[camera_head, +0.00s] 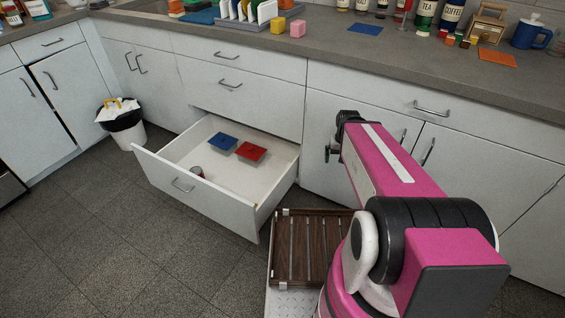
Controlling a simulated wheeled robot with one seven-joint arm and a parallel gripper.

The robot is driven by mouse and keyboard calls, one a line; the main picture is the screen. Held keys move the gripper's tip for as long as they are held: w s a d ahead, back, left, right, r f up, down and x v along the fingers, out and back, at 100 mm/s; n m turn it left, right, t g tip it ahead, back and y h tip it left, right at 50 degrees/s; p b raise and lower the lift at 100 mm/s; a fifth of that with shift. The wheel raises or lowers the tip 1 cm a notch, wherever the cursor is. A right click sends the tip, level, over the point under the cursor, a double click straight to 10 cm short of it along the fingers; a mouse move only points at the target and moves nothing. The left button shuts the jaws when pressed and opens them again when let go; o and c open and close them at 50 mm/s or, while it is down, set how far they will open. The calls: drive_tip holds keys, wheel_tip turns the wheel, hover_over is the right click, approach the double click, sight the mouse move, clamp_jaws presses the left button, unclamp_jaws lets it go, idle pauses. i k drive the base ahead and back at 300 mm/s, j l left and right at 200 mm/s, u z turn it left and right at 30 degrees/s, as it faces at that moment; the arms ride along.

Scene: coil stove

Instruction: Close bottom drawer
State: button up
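The bottom drawer (221,205) is pulled far out from the white cabinet, below two shut drawers. Its front panel, with a metal handle (182,186), stands well out over the floor. Inside lie a blue-lidded box (222,141), a red-lidded box (251,151) and a small can (197,171). My pink arm reaches forward to the right of the drawer. My gripper (329,153) is at the arm's far end, near the cabinet doors and apart from the drawer. It is small and dark here, and I cannot tell whether its fingers are open.
A white trash bin with a black liner (124,127) stands on the floor left of the drawer. The counter (330,50) above holds a dish rack, sponges, jars and a blue mug (531,34). The tiled floor in front of the drawer is clear.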

sight(227, 195)
drive_tip(key=l+u, duration=0.15)
drive_tip(key=u, duration=0.2)
drive_tip(key=l+u, duration=0.1)
drive_tip(key=u, duration=0.2)
drive_tip(key=j+u, duration=0.1)
drive_tip(key=u, duration=0.6)
drive_tip(key=j+u, duration=0.1)
drive_tip(key=u, duration=0.25)
drive_tip(key=i+j, duration=0.15)
